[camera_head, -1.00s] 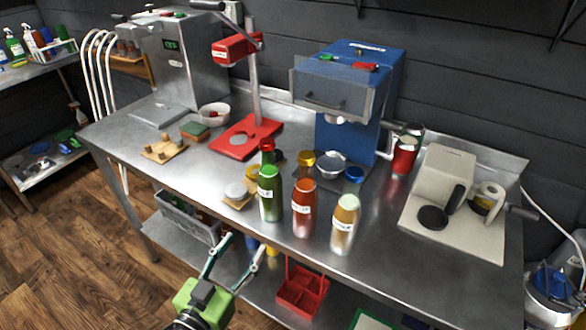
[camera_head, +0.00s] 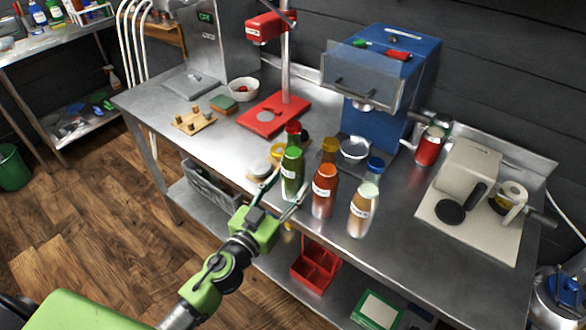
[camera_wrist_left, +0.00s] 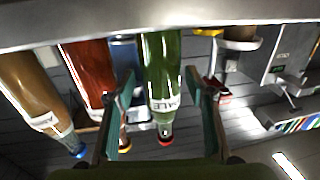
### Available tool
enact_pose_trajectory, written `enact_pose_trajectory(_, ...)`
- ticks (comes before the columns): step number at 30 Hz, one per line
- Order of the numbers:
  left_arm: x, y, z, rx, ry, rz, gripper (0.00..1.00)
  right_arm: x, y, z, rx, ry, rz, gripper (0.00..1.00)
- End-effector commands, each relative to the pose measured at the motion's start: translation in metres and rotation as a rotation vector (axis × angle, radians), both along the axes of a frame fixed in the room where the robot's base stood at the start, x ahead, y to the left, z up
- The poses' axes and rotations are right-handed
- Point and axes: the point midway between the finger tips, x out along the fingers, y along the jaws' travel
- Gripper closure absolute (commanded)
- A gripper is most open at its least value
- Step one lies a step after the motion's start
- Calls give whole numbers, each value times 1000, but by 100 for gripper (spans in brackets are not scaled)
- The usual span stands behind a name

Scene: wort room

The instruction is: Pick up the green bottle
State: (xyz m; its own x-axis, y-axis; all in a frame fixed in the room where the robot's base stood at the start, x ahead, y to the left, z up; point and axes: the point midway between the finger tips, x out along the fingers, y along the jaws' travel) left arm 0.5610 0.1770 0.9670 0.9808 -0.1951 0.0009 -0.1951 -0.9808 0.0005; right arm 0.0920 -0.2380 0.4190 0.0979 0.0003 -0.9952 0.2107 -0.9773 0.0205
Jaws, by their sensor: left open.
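In the left wrist view, which is upside down, the green bottle (camera_wrist_left: 162,75) shows between the two open fingers, with gaps on both sides. A red cap (camera_wrist_left: 165,140) shows at its lower end there; I cannot tell if it belongs to a bottle behind. My right gripper is not in view.
An orange-red bottle (camera_head: 323,196) and a tan bottle (camera_head: 361,212) stand close to the right. A round grey-topped item (camera_head: 259,168) lies to the left. The table's front left (camera_head: 215,150) is mostly clear.

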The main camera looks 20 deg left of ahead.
Motion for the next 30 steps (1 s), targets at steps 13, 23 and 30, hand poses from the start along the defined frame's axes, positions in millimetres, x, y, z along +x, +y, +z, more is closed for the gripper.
enact_pose_trajectory(13,36,-6,-2,0,0,-1,51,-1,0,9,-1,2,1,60)
enact_pose_trajectory(23,36,-6,1,-1,-5,-1,100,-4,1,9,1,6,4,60)
enact_pose_trajectory(30,36,-6,2,0,-4,-1,100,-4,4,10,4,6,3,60)
